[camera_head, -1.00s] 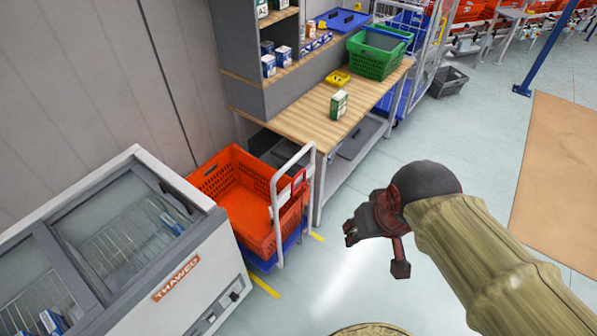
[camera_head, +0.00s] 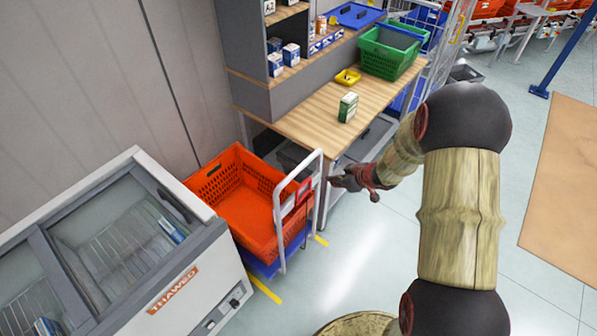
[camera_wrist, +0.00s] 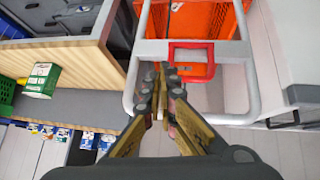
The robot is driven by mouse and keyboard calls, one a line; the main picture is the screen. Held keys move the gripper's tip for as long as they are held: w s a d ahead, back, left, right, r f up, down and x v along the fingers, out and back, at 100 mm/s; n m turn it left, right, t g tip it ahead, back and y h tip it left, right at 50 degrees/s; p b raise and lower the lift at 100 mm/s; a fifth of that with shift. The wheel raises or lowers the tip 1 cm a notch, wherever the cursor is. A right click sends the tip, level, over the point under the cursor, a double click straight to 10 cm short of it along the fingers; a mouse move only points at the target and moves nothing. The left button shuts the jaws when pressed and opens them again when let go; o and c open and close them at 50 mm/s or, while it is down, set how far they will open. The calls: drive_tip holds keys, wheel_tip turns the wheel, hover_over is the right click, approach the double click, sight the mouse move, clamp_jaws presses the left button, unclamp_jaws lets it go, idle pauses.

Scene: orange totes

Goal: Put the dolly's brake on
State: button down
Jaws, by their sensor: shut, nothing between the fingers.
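The dolly has a blue base (camera_head: 262,268) and a pale upright tube handle (camera_head: 277,225), and carries an orange tote (camera_head: 235,205). A red part (camera_head: 303,191) sits on the handle's crossbar. In the wrist view it is a red loop-shaped frame (camera_wrist: 212,46) on the white crossbar, inside the handle tube (camera_wrist: 250,85). My gripper (camera_head: 336,181) is just right of the handle, at about the red part's height. In the wrist view my gripper (camera_wrist: 166,74) is shut and empty, with its tips close below the red part. I cannot tell whether they touch.
A wooden-topped bench (camera_head: 320,115) stands behind and right of the dolly, with a green and white box (camera_head: 348,107) and a green basket (camera_head: 388,52) on it. A glass-lidded freezer (camera_head: 125,245) is close on the left. The floor to the right is open.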

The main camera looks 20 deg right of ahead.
sight(305, 182)
drive_tip(key=a+r+y, duration=0.3)
drive_tip(key=a, duration=0.2)
drive_tip(key=b+x, duration=0.1)
drive_tip(key=x, duration=0.2)
drive_tip(key=b+x, duration=0.1)
drive_tip(key=x, duration=0.1)
drive_tip(key=b+x, duration=0.1)
drive_tip(key=x, duration=0.2)
drive_tip(key=shift+w+a, duration=0.15)
drive_tip(key=shift+w, duration=0.4)
drive_tip(key=shift+w+a+f, duration=0.35)
drive_tip(key=shift+w, duration=0.2)
drive_tip(key=shift+d+f+b, duration=0.1)
drive_tip(key=shift+b, duration=0.25)
